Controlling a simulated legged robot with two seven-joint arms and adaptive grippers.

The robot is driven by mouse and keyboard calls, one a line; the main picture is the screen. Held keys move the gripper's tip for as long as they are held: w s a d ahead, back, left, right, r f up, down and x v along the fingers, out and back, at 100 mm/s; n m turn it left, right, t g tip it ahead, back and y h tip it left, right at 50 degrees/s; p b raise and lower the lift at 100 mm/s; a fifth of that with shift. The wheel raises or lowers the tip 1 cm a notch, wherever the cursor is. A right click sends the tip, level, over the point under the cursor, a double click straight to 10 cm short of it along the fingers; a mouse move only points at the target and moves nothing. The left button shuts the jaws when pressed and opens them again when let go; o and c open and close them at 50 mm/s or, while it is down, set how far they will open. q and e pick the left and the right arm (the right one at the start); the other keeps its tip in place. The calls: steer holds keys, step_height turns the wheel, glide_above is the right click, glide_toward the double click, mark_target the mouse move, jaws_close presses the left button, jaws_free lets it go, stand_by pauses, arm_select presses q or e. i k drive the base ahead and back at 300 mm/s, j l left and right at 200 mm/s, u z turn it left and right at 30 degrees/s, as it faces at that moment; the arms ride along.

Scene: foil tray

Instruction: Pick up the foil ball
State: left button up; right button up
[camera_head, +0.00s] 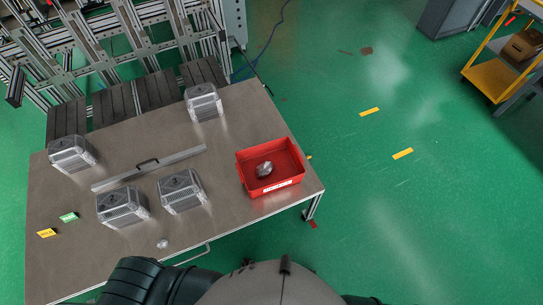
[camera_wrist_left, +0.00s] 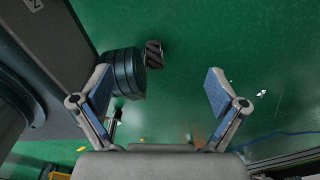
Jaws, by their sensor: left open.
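A small silvery ball (camera_head: 163,243), which looks like the foil ball, lies on the table near its front edge in the head view. A larger silvery crumpled lump (camera_head: 264,169) lies inside the red bin (camera_head: 243,179); I cannot tell for certain what it is. My left gripper (camera_wrist_left: 158,80) shows in the left wrist view with its two blue-padded fingers wide apart and nothing between them. It faces the green floor, and no foil ball shows in that view. The left gripper is out of the head view. My right gripper is in neither view.
Bare tabletop surrounds the small ball. A yellow cart (camera_head: 490,83) stands far right.

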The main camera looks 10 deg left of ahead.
mark_target(162, 243)
steer(key=u, duration=2.3)
